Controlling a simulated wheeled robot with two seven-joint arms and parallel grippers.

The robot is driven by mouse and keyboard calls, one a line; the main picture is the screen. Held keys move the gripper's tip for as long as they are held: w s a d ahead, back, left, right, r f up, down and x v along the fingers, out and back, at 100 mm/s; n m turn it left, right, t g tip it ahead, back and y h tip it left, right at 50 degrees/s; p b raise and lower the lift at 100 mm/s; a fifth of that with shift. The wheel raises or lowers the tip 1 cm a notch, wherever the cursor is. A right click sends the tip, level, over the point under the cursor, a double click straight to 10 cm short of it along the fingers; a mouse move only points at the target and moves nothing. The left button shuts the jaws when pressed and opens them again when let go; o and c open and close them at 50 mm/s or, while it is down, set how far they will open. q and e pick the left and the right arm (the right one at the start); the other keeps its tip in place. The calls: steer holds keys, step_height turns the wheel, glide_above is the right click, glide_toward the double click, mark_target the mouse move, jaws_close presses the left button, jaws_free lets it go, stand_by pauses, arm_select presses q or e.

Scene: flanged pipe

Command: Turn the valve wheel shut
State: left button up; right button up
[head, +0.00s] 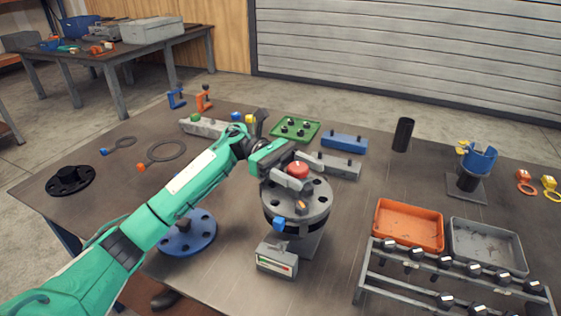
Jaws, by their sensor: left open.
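A grey round flange (312,204) with bolt holes tops a dark upright pipe stub near the table's middle. A small red round part (298,169) shows above it, partly hidden by my gripper; I cannot tell if it belongs to the valve wheel. My left gripper (293,176) is open over the flange, its grey fingers close to the red part; contact cannot be told. A blue curved part (480,159) with a yellow piece stands on a dark post at the right, apart from the gripper; it may be a wheel. My right gripper is out of view.
A small gauge box (277,260) stands before the pipe. A blue flange (188,234) lies left, under my arm. An orange tray (408,225), a grey tray (487,246) and a bolt rack (450,268) fill the right front. A black cylinder (403,134) stands behind.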

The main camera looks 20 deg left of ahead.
arm_select(q)
steer(key=b+v, duration=0.2)
steer(key=v, duration=1)
steer(key=shift+a+b, duration=0.3)
steer(key=shift+a, duration=0.1)
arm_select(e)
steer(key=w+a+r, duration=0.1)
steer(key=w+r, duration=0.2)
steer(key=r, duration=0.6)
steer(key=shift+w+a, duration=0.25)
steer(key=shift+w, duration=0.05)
arm_select(q)
steer(key=shift+w, duration=0.15)
